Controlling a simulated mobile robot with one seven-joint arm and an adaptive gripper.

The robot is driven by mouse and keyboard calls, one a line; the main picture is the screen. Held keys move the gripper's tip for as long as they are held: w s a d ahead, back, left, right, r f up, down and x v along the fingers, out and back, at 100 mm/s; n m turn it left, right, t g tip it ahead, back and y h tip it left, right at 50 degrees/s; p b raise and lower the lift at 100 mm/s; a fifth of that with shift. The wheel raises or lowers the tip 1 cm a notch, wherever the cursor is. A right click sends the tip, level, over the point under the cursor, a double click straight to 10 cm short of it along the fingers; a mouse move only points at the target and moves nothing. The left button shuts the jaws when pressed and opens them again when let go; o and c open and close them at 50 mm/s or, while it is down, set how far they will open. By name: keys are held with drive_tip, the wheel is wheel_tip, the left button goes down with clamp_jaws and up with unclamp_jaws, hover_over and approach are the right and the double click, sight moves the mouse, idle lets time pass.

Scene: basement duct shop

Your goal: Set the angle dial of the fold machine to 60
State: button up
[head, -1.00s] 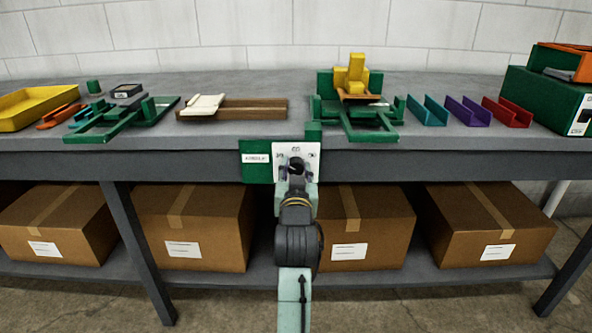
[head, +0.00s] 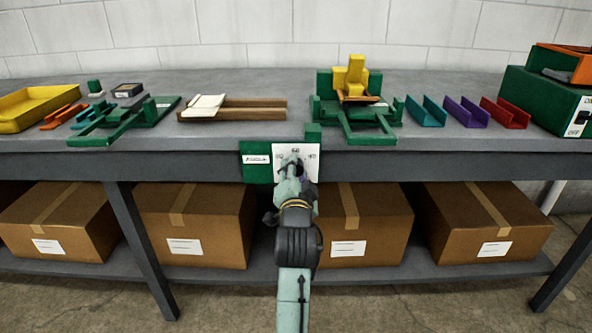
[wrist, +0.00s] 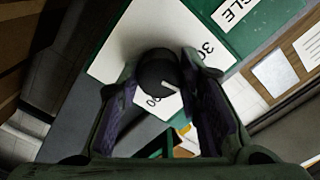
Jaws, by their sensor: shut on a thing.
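The fold machine's angle dial plate (head: 311,163) is a white panel on the bench's front edge, beside a green label plate (head: 257,174). Small numbers show along its top. The black dial knob (wrist: 157,70) shows in the wrist view between the two fingers of my gripper (wrist: 155,78); my gripper (head: 292,165) covers it in the head view. My gripper is shut on the knob. In the wrist view the knob's white mark points between the printed 30 and another number partly hidden by the knob and fingers. The exact setting cannot be read.
The fold machine (head: 358,110), green with yellow parts, stands on the bench (head: 300,88) above the dial. Teal (head: 426,111), purple (head: 466,112) and red (head: 505,113) channels lie to its right. Brown boxes (head: 364,230) fill the lower shelf. The floor in front is clear.

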drive_tip(key=shift+a+r+m, duration=0.1)
drive_tip(key=shift+m, duration=0.7)
drive_tip(key=o, duration=1.2)
drive_tip(key=shift+c, duration=0.2)
drive_tip(key=s, duration=0.7)
drive_tip(key=shift+s, duration=0.25)
